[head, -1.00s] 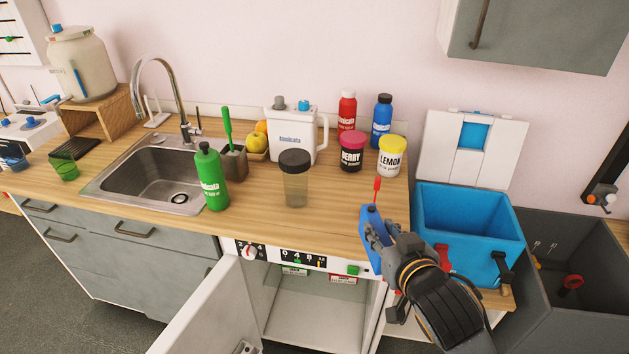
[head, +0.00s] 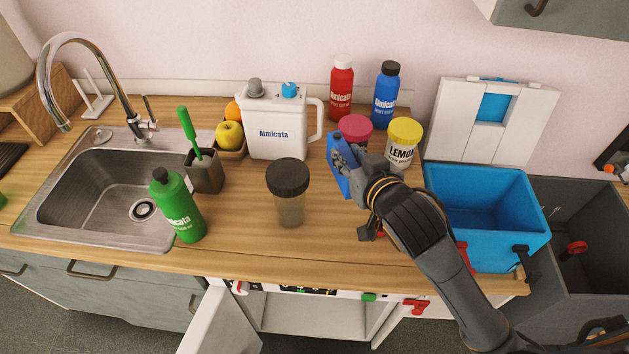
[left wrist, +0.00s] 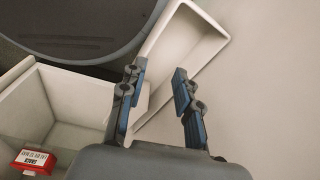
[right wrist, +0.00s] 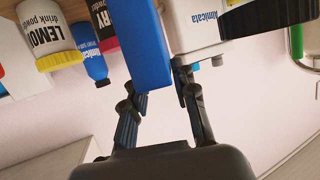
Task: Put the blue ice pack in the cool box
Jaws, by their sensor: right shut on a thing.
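The blue ice pack (head: 337,168) is a flat block held upright above the worktop, in front of the pink-lidded jar. My right gripper (head: 352,168) is shut on it. In the right wrist view the ice pack (right wrist: 145,45) rises past the fingers (right wrist: 160,98). The cool box (head: 535,240) has a blue inside and stands to the right of the gripper. Its white lid (head: 450,120) is open and tilted back; the part of the inside that shows is empty. My left gripper is outside the head view; in the left wrist view it (left wrist: 158,90) is open, with its fingers apart.
A yellow-lidded jar (head: 402,140) and a blue bottle (head: 386,95) stand close behind the right gripper. A lidded shaker (head: 289,195) and white jug (head: 275,130) stand to its left. A dark grey bin (head: 590,235) is beyond the cool box.

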